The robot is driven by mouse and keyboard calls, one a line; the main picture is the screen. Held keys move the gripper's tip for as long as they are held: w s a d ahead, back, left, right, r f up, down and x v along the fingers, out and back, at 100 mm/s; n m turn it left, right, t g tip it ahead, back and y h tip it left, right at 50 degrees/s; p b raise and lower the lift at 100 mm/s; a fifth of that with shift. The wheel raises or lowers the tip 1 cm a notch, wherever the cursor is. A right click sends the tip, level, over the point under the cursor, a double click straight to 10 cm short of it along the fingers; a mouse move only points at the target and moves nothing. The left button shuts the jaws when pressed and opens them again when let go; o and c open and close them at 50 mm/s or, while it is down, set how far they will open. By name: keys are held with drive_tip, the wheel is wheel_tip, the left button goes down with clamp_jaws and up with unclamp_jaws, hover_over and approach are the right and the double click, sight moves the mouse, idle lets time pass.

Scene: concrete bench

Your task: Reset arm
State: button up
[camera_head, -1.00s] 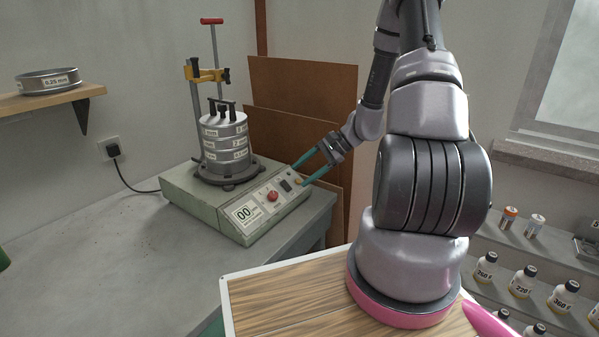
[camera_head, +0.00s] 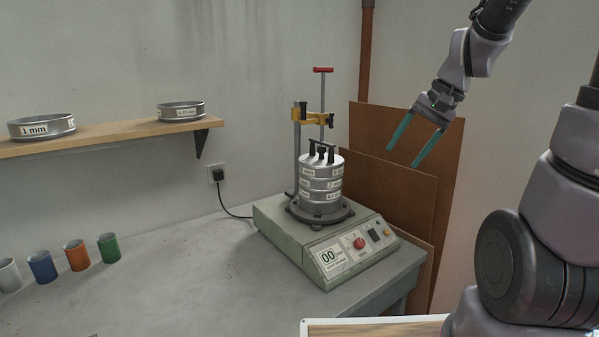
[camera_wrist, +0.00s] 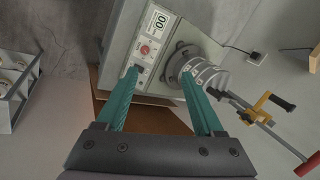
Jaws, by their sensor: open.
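My gripper (camera_head: 407,152) is open and empty, with its two teal fingers apart. It hangs in the air to the right of the sieve shaker (camera_head: 330,240), in front of brown boards. The shaker is a pale green machine with a red knob and a display reading 00. A stack of silver sieves (camera_head: 321,178) stands clamped on it. In the wrist view the fingers (camera_wrist: 160,85) point toward the shaker's control panel (camera_wrist: 150,45) and the sieve stack (camera_wrist: 205,78), with nothing between them.
A wooden shelf (camera_head: 110,136) on the wall holds two sieves, one marked 1 mm (camera_head: 42,127). White, blue (camera_head: 42,267), orange (camera_head: 76,256) and green (camera_head: 109,248) cups stand on the concrete bench (camera_head: 190,290). Brown boards (camera_head: 385,200) lean behind the shaker. The bench middle is clear.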

drive_tip(key=s+r+n+t+h, duration=0.2)
drive_tip(key=s+r+t, duration=0.2)
drive_tip(key=s+r, duration=0.6)
drive_tip(key=shift+s+d, duration=0.35)
idle(1.1)
